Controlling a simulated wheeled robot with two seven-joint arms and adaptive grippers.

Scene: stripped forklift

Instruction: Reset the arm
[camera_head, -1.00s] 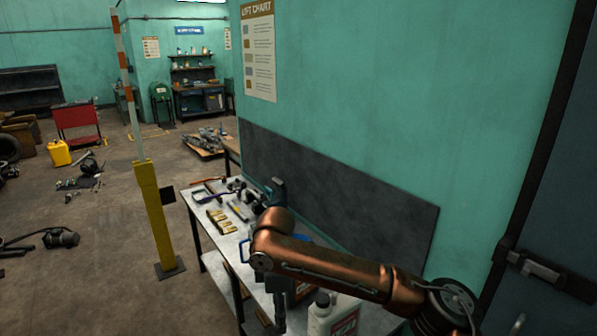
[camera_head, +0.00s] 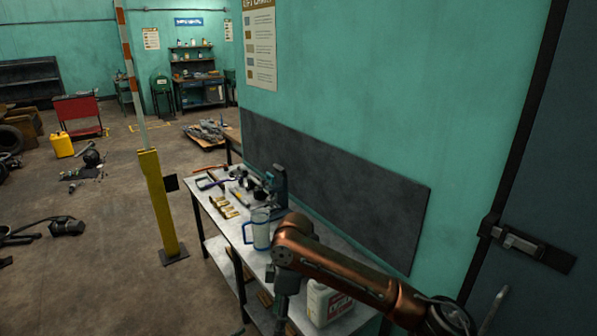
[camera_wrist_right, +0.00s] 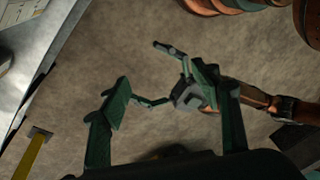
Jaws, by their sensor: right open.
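My right arm, copper-coloured, comes in from the lower right in the head view and bends over the workbench (camera_head: 228,222). Its gripper (camera_head: 281,312) hangs down beside the bench, with its fingers cut off or unclear. In the right wrist view the right gripper (camera_wrist_right: 168,95) has its green fingers spread apart, with nothing held between them. Beyond it, a copper link and a dark jointed part (camera_wrist_right: 190,95) show above the floor, perhaps my left arm and gripper. Its jaw state is unclear. My left arm is not in the head view.
The bench holds a clear jug with a blue handle (camera_head: 258,232), a white canister (camera_head: 326,304), brass-coloured pieces (camera_head: 222,207) and tools. A yellow post (camera_head: 159,205) stands left of the bench. A teal wall and dark door (camera_head: 545,200) bound the right. Floor at left is partly open.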

